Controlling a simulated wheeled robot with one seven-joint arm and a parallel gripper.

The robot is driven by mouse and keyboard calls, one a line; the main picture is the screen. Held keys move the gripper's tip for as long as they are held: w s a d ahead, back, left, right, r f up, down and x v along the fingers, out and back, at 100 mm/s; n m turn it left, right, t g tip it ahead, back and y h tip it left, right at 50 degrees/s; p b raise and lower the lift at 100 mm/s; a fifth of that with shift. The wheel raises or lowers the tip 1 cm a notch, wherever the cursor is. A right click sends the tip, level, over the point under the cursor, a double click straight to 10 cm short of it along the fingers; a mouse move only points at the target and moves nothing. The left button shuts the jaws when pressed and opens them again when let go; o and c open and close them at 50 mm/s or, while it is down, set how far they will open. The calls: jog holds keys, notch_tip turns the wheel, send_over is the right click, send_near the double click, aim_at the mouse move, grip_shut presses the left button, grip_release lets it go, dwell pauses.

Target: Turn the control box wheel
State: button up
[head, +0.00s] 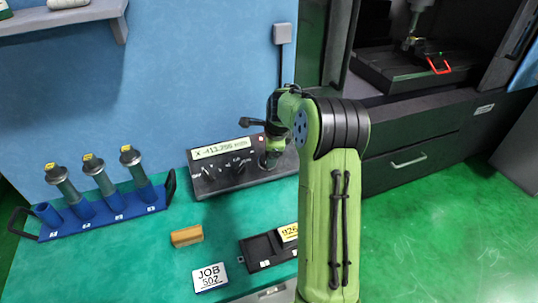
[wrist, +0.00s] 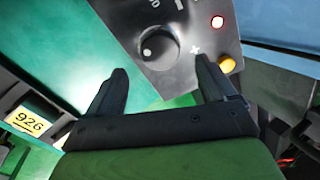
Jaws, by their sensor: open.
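The dark control box (head: 222,181) stands on the green bench against the blue wall, its lit display (head: 220,148) reading about X -413. Knobs show on its face to the left of my gripper. In the wrist view a round dark wheel (wrist: 160,47) sits on the grey box face (wrist: 190,85), beside a scale marked 10 and a plus sign. My gripper (wrist: 163,68) is open, with its fingertips on either side of the wheel and seemingly short of it. In the head view my gripper (head: 270,160) is over the box's right end, where it hides the wheel.
A blue rack (head: 105,215) of tool holders, a wooden block (head: 187,236), a JOB 502 card (head: 210,278) and a black tray (head: 262,250) lie on the bench.

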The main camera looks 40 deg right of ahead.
jog(key=p+v, duration=0.1)
jog(key=v, duration=0.8)
jog(key=shift+s+r, duration=0.2)
jog(key=shift+r, duration=0.15)
jog(key=s+a+r+n, duration=0.4)
jog(key=s+a+n, duration=0.2)
jog(key=a, duration=0.2)
jog(key=s+a+r+n, duration=0.3)
jog(key=s+a+n, duration=0.25)
jog(key=a, duration=0.25)
jog(key=s+a+f+n, duration=0.1)
jog(key=s+a+n, duration=0.2)
jog(key=s+n, duration=0.3)
jog(key=s+a+f+n+t+y, duration=0.1)
jog(key=s+a+n, duration=0.2)
jog(key=s+n, duration=0.4)
jog(key=shift+s+a+f, duration=0.3)
jog(key=shift+s+a, duration=0.05)
jog(key=shift+s, duration=0.6)
